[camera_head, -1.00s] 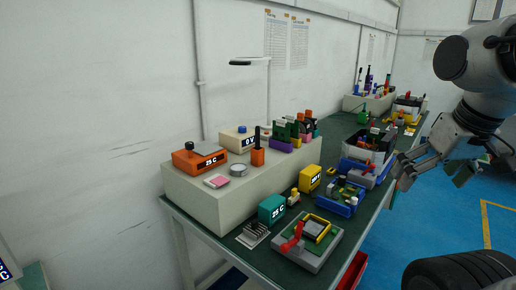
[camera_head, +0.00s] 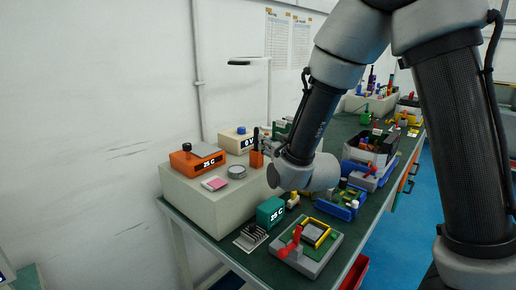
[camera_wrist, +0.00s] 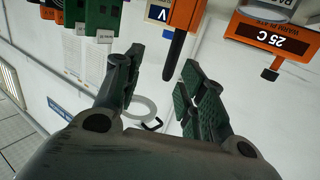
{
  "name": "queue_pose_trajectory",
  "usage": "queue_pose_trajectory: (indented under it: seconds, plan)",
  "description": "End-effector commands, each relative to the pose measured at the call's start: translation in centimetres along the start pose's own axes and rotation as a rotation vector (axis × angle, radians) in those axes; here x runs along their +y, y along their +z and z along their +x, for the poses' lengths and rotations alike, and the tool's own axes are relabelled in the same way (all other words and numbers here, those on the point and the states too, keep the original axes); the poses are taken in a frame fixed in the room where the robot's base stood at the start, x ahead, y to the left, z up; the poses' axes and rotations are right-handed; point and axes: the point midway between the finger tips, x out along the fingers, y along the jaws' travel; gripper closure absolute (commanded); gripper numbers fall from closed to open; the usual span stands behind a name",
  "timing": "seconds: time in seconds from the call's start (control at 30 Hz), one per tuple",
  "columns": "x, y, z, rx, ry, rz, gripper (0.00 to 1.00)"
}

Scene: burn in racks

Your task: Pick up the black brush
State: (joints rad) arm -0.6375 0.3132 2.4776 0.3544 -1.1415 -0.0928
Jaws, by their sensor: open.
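The black brush (camera_head: 256,137) stands upright in a small orange holder (camera_head: 256,159) on the beige riser. In the wrist view, which is turned upside down, the brush (camera_wrist: 175,58) hangs down from the orange holder (camera_wrist: 184,14). My gripper (camera_wrist: 163,62) is open there, with one dark green-padded finger on each side of the brush in the picture. I cannot tell how far beyond the fingertips the brush is. In the head view my gripper is hidden behind my arm.
An orange "25 C" box (camera_head: 197,161) sits left of the holder; it also shows in the wrist view (camera_wrist: 268,36). Green blocks (camera_wrist: 103,18) stand on the brush's other side. A pink pad (camera_head: 214,184) and grey disc (camera_head: 237,171) lie in front on the riser (camera_head: 205,205).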

Motion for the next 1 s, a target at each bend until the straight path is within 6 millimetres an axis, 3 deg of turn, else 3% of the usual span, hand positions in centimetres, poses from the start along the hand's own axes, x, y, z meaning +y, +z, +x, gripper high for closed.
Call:
queue_pose_trajectory:
  seconds: [0.1, 0.27, 0.73, 1.0]
  plan:
    - [-1.5, 0.5, 0.2, 0.065, -0.006, -0.022, 0.59]
    - [-1.9, 0.3, 1.1, 0.099, -0.004, -0.028, 0.59]
    - [-2.0, -0.4, 7.4, 0.099, -0.003, -0.027, 0.59]
    - [-2.0, -0.5, 8.0, 0.098, -0.004, -0.027, 0.59]
